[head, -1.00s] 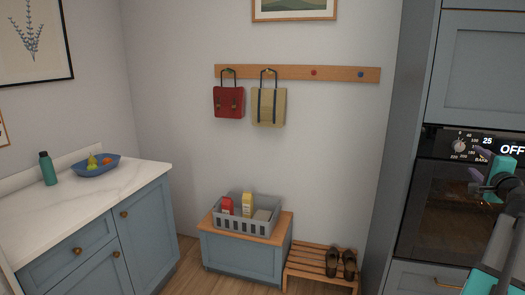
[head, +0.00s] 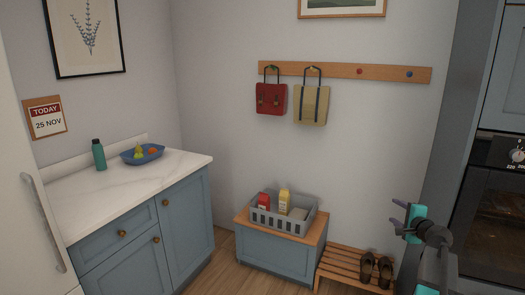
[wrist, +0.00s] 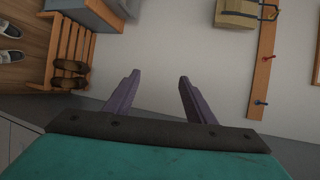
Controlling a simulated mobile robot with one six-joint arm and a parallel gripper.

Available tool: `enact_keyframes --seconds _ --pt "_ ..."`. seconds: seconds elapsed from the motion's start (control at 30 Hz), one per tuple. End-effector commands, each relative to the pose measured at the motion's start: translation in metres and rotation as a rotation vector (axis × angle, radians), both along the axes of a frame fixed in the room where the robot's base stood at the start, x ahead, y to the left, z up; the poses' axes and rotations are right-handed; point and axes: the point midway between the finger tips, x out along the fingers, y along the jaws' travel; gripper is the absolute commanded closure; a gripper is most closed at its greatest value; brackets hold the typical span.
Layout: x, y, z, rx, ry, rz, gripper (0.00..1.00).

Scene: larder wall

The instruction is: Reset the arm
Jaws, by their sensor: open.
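My gripper (head: 399,215) is at the lower right of the head view, in front of the wall and above the slatted shoe rack. In the wrist view my gripper (wrist: 158,82) shows two purple fingers spread apart, with nothing between them but plain wall. It touches nothing that I can see. My teal and dark wrist hides part of the wall and the oven side behind it.
A wall rail (head: 345,71) holds a red bag (head: 271,99) and a beige bag (head: 311,105). A grey crate (head: 283,224) with cartons stands on a blue chest (head: 275,257). A shoe rack (head: 340,268) stands beside it. A counter (head: 100,195) is left, an oven (head: 495,225) right.

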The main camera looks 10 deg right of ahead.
Motion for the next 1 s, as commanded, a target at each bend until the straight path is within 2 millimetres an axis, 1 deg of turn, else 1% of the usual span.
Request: enact_keyframes --seconds 0.03,0.17,0.2,0.27,0.3,0.47,0.5,0.63,0.67,0.7,0.77,0.8,0.87,1.0 --pt "0.009 0.021 -0.020 0.008 0.024 0.029 0.50" --pt "0.025 0.066 -0.064 0.019 0.083 0.094 0.50" --pt "0.029 0.080 -0.077 0.021 0.101 0.113 0.50" --pt "0.034 0.102 -0.097 0.024 0.130 0.145 0.50" --pt "0.037 0.117 -0.111 0.023 0.151 0.167 0.50" --pt "0.042 0.176 -0.164 0.021 0.232 0.258 0.50" --pt "0.041 0.191 -0.178 0.018 0.254 0.280 0.50" --pt "0.037 0.240 -0.221 0.007 0.324 0.360 0.50" --pt "0.035 0.251 -0.231 0.004 0.341 0.380 0.50" --pt "0.032 0.266 -0.244 0.000 0.363 0.405 0.50" --pt "0.026 0.288 -0.263 -0.008 0.397 0.444 0.50" --pt "0.021 0.303 -0.276 -0.015 0.420 0.470 0.50" --pt "0.013 0.325 -0.295 -0.025 0.455 0.512 0.50" --pt "-0.011 0.374 -0.339 -0.053 0.540 0.611 0.50"
